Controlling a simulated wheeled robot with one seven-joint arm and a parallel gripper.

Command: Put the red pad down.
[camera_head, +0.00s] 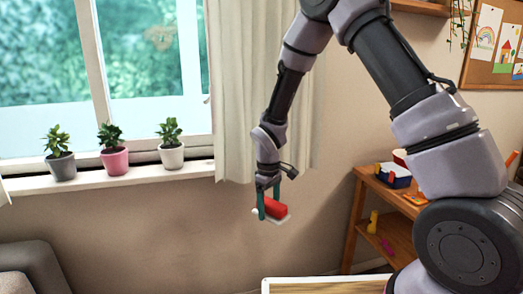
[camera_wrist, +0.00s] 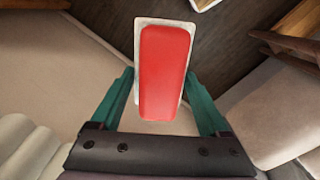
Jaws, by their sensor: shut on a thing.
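The red pad (camera_head: 276,207) is a small red block with a pale, flat backing along its lower edge. My gripper (camera_head: 272,205) is shut on it and holds it in the air, in front of the wall below the window. In the wrist view the red pad (camera_wrist: 165,72) lies between the two green fingers of my gripper (camera_wrist: 160,100), its white backing showing around its edges. The exact contact of the fingertips is partly hidden by the pad.
A pale-rimmed wooden surface (camera_head: 330,285) shows at the bottom edge. A wooden shelf unit (camera_head: 362,215) with small items stands at the right. Several potted plants line the windowsill (camera_head: 120,182). A grey seat (camera_head: 35,262) is at lower left. The air around the pad is clear.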

